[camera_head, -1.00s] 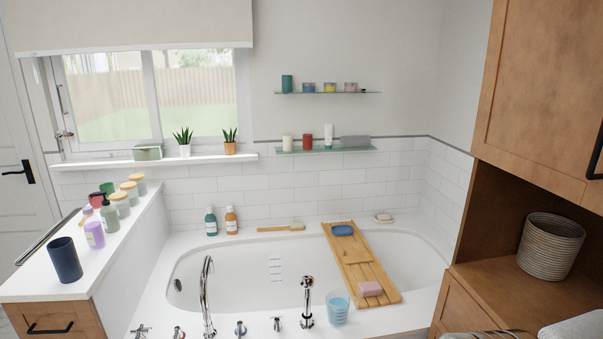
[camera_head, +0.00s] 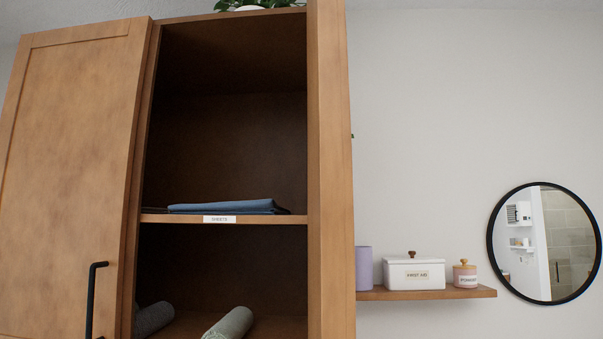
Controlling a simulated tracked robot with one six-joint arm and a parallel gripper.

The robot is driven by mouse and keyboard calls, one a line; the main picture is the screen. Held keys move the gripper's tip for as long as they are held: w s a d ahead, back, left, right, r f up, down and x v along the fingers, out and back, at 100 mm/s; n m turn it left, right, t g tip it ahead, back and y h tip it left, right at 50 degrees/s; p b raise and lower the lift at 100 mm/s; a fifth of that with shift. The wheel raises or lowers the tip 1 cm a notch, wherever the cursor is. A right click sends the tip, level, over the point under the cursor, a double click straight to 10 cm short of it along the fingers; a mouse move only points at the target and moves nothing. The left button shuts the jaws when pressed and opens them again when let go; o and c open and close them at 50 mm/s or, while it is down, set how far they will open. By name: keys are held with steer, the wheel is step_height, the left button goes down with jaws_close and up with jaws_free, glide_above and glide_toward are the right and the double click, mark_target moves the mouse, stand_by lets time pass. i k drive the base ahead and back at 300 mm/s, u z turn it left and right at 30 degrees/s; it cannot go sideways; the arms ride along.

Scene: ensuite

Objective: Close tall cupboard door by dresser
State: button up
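A tall wooden cupboard fills the left half of the view. Its left door (camera_head: 75,150), with a black bar handle (camera_head: 95,300), looks shut. Its right-hand side is uncovered, and the right door (camera_head: 330,170) stands open, swung out toward me and seen almost edge-on. Inside, folded blue sheets (camera_head: 230,207) lie on a labelled shelf (camera_head: 260,219). Rolled towels (camera_head: 230,323) lie on the level below. The lower ends of the doors are cut off by the frame, and the dresser cannot be made out. My gripper is not in view.
A small wooden wall shelf (camera_head: 440,294) right of the cupboard holds a purple container (camera_head: 363,268), a white first aid box (camera_head: 414,273) and a pink lidded jar (camera_head: 465,274). A round black-framed mirror (camera_head: 545,243) hangs farther right. A plant (camera_head: 255,4) stands on top.

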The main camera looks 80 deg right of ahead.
mark_target(332, 294)
steer(key=z, duration=0.45)
steer(key=k, duration=1.9)
steer(key=z, duration=0.75)
steer(key=i, duration=1)
